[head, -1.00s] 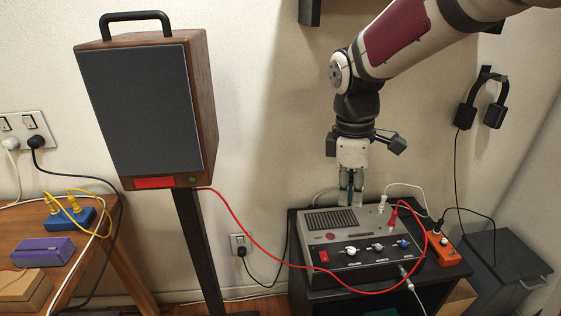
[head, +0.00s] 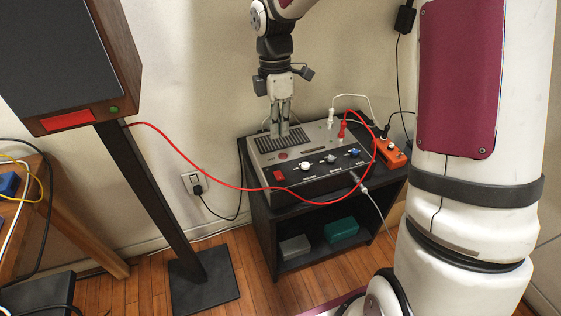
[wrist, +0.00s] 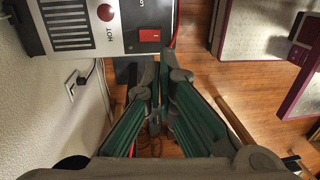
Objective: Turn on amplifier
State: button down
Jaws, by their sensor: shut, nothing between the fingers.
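The amplifier (head: 313,147) is a grey box with a dark front panel on a small black stand. A red rocker switch (head: 279,176) sits at the left of its front; in the wrist view the red switch (wrist: 149,36) shows near the top, next to the "HOT" mark. I cannot tell whether it is on. White, grey and blue knobs (head: 355,153) lie to its right. My gripper (head: 284,131) is shut and empty, pointing down by the amplifier's back edge and grille in the head view. In the wrist view my gripper (wrist: 158,125) shows below the switch, against the floor.
A red cable (head: 222,187) runs from the amplifier to the speaker (head: 127,55) on its black pole. An orange power strip (head: 391,153) is right of the amplifier. The stand's lower shelf (head: 312,252) holds two boxes. Wooden floor is clear in front.

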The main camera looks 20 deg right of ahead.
aim_at(281, 179)
jog(key=f+b, duration=0.1)
jog(key=f, duration=0.3)
jog(key=s+f+b, duration=0.1)
jog(key=f, duration=0.3)
jog(key=f+b, duration=0.2)
jog(key=f, duration=0.3)
jog(key=shift+s, duration=0.3)
jog(key=shift+f, duration=0.4)
jog(key=shift+s, duration=0.15)
jog(key=shift+f, duration=0.25)
jog(key=shift+p, duration=0.3)
jog(key=shift+w+r+p, duration=0.3)
jog(key=shift+w, duration=0.4)
jog(key=shift+r, duration=0.1)
